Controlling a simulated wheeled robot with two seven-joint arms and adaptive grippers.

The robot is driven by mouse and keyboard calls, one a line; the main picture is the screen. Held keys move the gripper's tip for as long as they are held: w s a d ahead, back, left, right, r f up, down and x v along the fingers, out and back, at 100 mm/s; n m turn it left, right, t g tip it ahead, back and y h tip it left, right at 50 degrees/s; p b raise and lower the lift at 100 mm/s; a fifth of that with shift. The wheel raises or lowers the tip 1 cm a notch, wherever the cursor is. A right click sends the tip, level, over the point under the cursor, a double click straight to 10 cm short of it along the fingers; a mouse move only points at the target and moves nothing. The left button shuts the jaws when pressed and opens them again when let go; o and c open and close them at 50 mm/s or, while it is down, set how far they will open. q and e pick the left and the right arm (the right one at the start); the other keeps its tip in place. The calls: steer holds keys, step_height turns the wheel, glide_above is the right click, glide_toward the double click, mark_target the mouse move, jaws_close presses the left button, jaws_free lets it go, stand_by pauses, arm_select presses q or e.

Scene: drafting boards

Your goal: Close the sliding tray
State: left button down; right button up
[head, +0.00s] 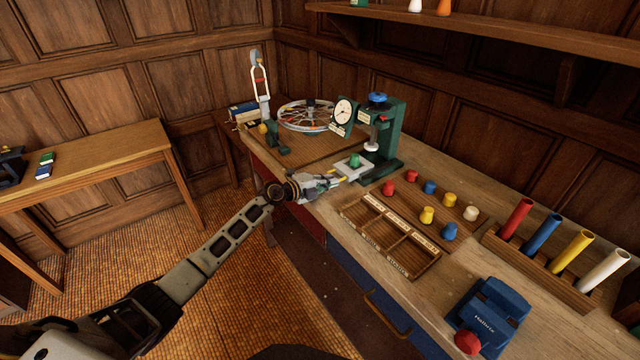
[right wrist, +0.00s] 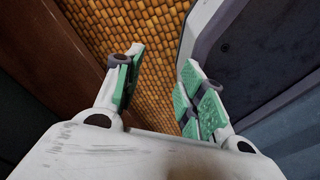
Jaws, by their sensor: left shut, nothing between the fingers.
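A green press-like device (head: 381,135) with a round dial (head: 343,111) and a blue knob stands on the workbench. A pale sliding tray (head: 344,168) sticks out from the device's lower front, with a green piece (head: 354,159) on it. My left gripper (head: 341,178) is shut and empty, its fingertips close to the tray's near edge. I cannot tell whether they touch it. My right gripper (right wrist: 158,78) shows only in the right wrist view. Its green-padded fingers are apart with nothing between them, above the woven floor.
Several coloured pegs (head: 428,215) stand right of the device, beside a wooden compartment tray (head: 437,262). Coloured tubes (head: 571,255) and a blue block device (head: 489,315) are farther right. A wheel (head: 307,115) lies behind. A drawer handle (head: 383,318) juts from the bench front.

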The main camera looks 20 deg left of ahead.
mark_target(346, 171)
arm_select(q)
steer(key=shift+r+x, duration=0.2)
steer(key=shift+x, duration=0.65)
steer(key=shift+w+d+r, duration=0.1)
steer(key=shift+w+d, duration=0.4)
steer(key=shift+w, duration=0.15)
steer(key=shift+w+d, duration=0.9)
steer(key=shift+w, duration=0.15)
steer(key=shift+w+d, duration=0.45)
steer(key=shift+w, duration=0.1)
steer(key=shift+w+d, duration=0.15)
steer(key=shift+w, duration=0.05)
steer(key=shift+w+r, duration=0.1)
steer(key=shift+r, duration=0.05)
arm_select(e)
steer(key=shift+w+d+r, duration=0.1)
steer(key=shift+w+r, duration=0.05)
steer(key=shift+w, duration=0.05)
